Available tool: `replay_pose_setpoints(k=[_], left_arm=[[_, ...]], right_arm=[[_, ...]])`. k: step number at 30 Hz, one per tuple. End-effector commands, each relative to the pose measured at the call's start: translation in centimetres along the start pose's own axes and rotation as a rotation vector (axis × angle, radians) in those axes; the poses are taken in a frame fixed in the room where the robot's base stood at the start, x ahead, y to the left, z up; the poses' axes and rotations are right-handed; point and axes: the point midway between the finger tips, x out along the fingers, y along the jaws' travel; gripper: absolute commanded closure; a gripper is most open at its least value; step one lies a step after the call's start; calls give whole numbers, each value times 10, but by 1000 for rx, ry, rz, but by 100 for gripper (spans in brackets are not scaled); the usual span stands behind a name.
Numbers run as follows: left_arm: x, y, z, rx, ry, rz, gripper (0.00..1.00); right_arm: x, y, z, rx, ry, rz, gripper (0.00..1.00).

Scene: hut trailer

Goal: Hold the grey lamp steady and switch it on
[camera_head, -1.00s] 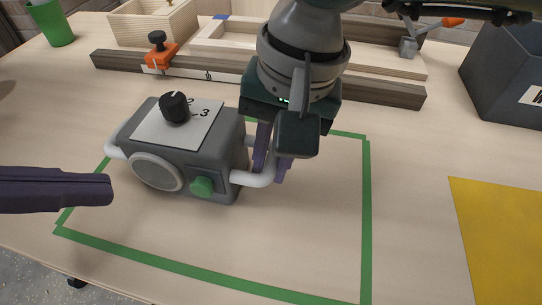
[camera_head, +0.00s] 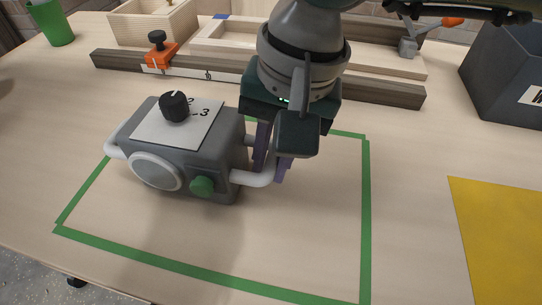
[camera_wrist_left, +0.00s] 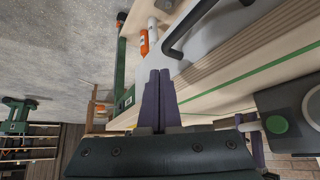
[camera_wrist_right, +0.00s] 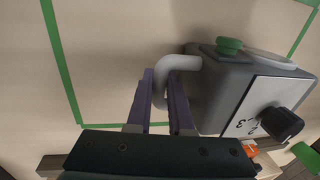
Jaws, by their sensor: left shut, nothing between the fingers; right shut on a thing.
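The grey lamp (camera_head: 215,158) stands on the bench inside a green tape outline. It has a black knob (camera_head: 174,107) on a white numbered plate, a round pale lens (camera_head: 155,171), a green button (camera_head: 202,186) on the front and white handles at its sides. My right gripper (camera_head: 270,165) is shut on the right white handle (camera_head: 245,178); the right wrist view shows the handle (camera_wrist_right: 180,63) between the fingers. My left gripper (camera_wrist_left: 160,75) is shut and empty, out of the head view. The lamp's button (camera_wrist_left: 277,125) shows at the right of the left wrist view.
Behind the lamp lie a dark wooden bar (camera_head: 385,94) and an orange clamp (camera_head: 161,55). A green cup (camera_head: 51,23) stands far left, a dark grey bin (camera_head: 510,75) at the right. A yellow sheet (camera_head: 505,235) lies front right. The bench before the lamp is clear.

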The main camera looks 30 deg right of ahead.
Motion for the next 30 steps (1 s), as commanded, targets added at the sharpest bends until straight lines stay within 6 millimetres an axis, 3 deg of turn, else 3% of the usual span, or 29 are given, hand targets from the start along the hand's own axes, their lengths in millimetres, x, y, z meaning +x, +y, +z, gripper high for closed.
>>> replay_pose_setpoints(k=[4,8,18,24,30], left_arm=[[8,-1,10,82,-137,-152,100],[2,-10,13,159,-248,-306,100],[-44,-35,-7,284,-398,-666,100],[-62,-45,-19,274,-389,-768,100],[-56,-62,-29,272,-387,-777,100]], right_arm=[[0,0,0,-1,-1,1,100],[0,0,0,0,-1,1,100],[0,0,0,-1,-1,1,100],[0,0,0,-1,-1,1,100],[0,0,0,-1,-1,1,100]])
